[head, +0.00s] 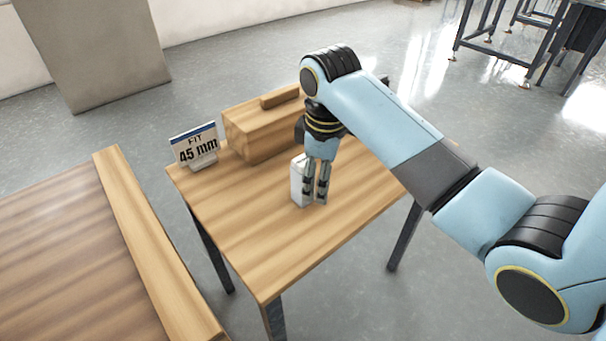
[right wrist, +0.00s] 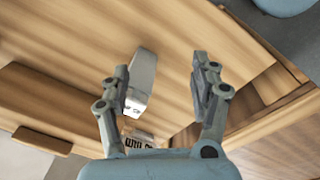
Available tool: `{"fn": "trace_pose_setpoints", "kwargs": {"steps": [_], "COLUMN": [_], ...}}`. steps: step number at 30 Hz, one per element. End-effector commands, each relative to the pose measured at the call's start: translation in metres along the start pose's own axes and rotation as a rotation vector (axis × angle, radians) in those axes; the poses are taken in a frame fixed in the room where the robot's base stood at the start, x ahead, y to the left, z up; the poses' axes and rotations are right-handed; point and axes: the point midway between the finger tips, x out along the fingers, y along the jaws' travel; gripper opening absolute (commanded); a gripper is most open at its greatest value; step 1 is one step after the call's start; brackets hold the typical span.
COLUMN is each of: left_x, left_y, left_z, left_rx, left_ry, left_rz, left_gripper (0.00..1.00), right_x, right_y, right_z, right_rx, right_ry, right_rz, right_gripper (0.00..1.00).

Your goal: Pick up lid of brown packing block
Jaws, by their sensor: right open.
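The brown packing block (head: 258,130) is a wood-grained box near the back edge of the small wooden table. A raised bar (head: 280,97) lies on its top, on the lid; I cannot make out a seam between lid and block. In the right wrist view the block (right wrist: 50,100) is at the left, with the bar (right wrist: 42,140) below it. My right gripper (head: 316,199) points down over the table, in front of the block and apart from it. It is open, with nothing held between its fingers (right wrist: 161,66). My left gripper is out of view.
A pale, shiny upright piece (head: 298,182) stands close beside my right fingers; it also shows by one finger in the wrist view (right wrist: 142,80). A "FIT 45 mm" sign (head: 195,147) stands left of the block. The table front (head: 265,250) is clear.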

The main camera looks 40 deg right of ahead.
Motion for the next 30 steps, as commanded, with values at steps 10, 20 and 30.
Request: {"fn": "trace_pose_setpoints", "kwargs": {"steps": [10,20,30], "left_x": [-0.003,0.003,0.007], "left_y": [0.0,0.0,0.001], "left_z": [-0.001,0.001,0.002], "left_rx": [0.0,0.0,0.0], "left_ry": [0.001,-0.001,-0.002], "left_rz": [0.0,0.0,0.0], "left_gripper": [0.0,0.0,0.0], "right_x": [-0.026,0.02,0.064], "right_y": [0.048,0.044,0.037], "right_z": [-0.048,-0.047,-0.045], "right_rx": [-0.209,-0.212,-0.212], "right_ry": [-0.032,-0.031,-0.031], "right_rz": [-0.083,-0.083,-0.083], "right_gripper": [0.63,0.63,0.63]}}
